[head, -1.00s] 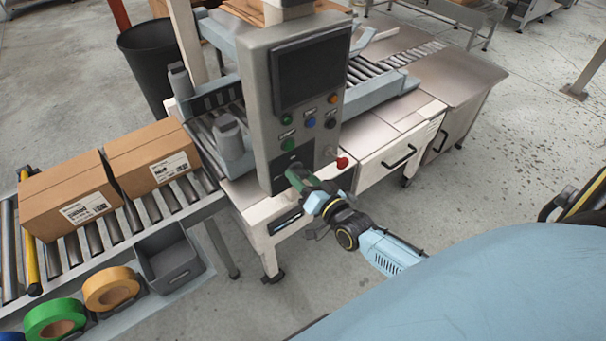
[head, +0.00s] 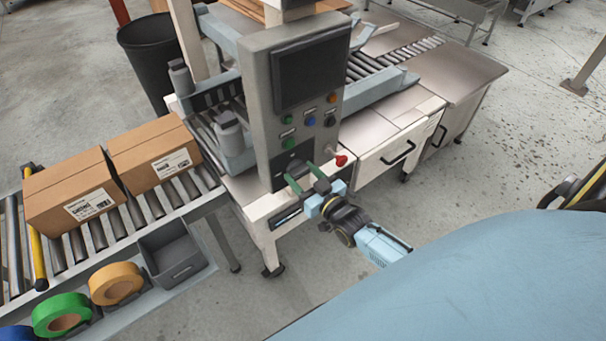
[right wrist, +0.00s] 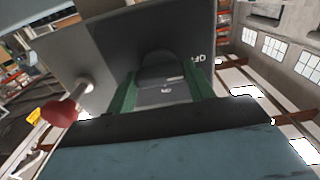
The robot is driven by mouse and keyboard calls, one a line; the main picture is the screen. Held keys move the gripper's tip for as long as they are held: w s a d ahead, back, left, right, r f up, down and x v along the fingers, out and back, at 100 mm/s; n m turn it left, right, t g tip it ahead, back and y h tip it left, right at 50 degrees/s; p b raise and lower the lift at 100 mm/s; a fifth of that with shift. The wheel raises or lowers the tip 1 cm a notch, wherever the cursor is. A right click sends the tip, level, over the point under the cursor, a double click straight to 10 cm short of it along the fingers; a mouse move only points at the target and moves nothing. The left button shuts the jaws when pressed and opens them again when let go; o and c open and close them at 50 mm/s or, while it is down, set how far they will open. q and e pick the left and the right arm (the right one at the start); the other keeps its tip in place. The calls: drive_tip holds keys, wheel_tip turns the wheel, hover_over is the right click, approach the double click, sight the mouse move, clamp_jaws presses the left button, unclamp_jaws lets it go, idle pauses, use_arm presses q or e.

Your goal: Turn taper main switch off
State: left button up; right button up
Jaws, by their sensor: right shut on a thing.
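The taper's grey control box (head: 256,95) stands in the middle of the head view, with a dark switch panel (head: 277,172) at its lower end. My right gripper (head: 302,177) is at this panel, its green fingers pointing into it. In the right wrist view the dark main switch knob (right wrist: 160,70) sits between the two green fingers, which are shut on its sides. White lettering, seemingly "OFF" upside down, shows to the right of the knob. In the head view the fingers largely hide the knob. My left gripper is not in view.
A red knob on a stem (head: 341,160) sticks out just right of my gripper; it also shows in the right wrist view (right wrist: 60,112). Several coloured buttons sit above the panel. Two cartons lie on the roller conveyor at left.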

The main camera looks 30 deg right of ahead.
idle(0.4)
drive_tip(key=o, duration=1)
drive_tip(key=shift+s, duration=0.1)
drive_tip(key=s, duration=0.8)
drive_tip(key=s+d, duration=0.1)
drive_tip(key=s, duration=0.4)
drive_tip(key=shift+s, duration=0.1)
drive_tip(key=shift+f, duration=0.1)
